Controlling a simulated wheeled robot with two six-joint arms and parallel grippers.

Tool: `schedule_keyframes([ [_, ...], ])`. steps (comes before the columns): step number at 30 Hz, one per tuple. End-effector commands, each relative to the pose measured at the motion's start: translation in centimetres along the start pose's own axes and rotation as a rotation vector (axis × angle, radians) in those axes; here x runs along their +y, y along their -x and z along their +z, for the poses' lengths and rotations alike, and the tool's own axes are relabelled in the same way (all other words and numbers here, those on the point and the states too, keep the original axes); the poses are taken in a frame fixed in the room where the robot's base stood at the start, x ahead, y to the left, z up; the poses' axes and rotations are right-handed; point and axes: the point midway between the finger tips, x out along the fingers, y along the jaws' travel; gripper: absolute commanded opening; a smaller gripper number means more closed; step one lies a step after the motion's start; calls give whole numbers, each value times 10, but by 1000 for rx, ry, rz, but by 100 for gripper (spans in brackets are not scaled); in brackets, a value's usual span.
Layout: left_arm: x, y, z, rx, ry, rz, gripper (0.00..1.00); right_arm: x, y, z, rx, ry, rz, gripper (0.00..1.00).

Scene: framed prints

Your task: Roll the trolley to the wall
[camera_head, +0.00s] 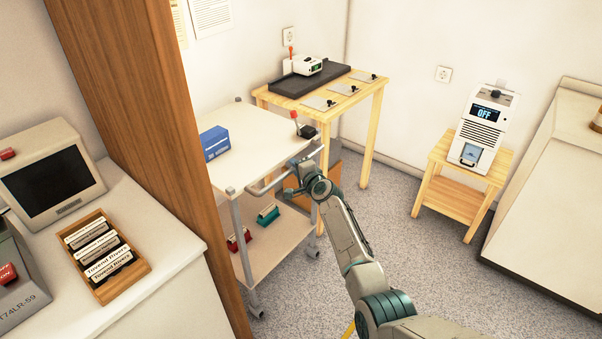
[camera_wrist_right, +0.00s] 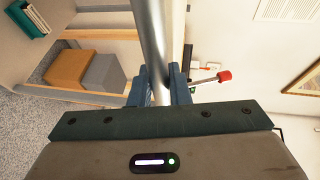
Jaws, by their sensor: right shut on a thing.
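The trolley (camera_head: 255,138) has a cream top, a lower shelf and grey metal posts on castors. It stands left of centre in the head view, behind a brown wooden panel that hides part of its left side. My right gripper (camera_head: 297,172) is shut on the trolley's handle (camera_head: 265,188) at its near right side. In the right wrist view the metal handle bar (camera_wrist_right: 151,35) runs between the two blue fingers of the gripper (camera_wrist_right: 160,88). The wall (camera_head: 240,60) rises behind the trolley. My left gripper is not in view.
A blue box (camera_head: 215,143) and a red-handled tool (camera_head: 302,126) are on the trolley top; red and teal items sit below. A wooden table (camera_head: 377,90) stands close behind. The brown panel (camera_head: 140,110) is at left. Speckled floor (camera_head: 390,220) is open at right.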

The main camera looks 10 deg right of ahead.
Motion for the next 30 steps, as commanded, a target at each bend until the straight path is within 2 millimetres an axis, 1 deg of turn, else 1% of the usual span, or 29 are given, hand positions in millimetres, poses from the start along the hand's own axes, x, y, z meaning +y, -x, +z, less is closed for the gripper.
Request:
schedule_keyframes([
  [12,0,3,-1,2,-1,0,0,-5,-3,1,1,0,-6,0],
  [13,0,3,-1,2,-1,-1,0,-5,-3,1,1,0,-6,22],
  [15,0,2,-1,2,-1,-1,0,-5,-3,1,1,0,-6,36],
  [16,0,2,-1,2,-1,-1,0,-5,-2,1,1,0,-6,38],
  [23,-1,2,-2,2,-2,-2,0,-3,-2,1,1,0,-3,38],
  [27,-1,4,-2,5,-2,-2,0,-3,2,1,1,0,-3,38],
  [28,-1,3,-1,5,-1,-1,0,-3,4,1,1,0,-3,38],
  [30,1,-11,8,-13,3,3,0,-3,10,0,1,1,-3,38],
])
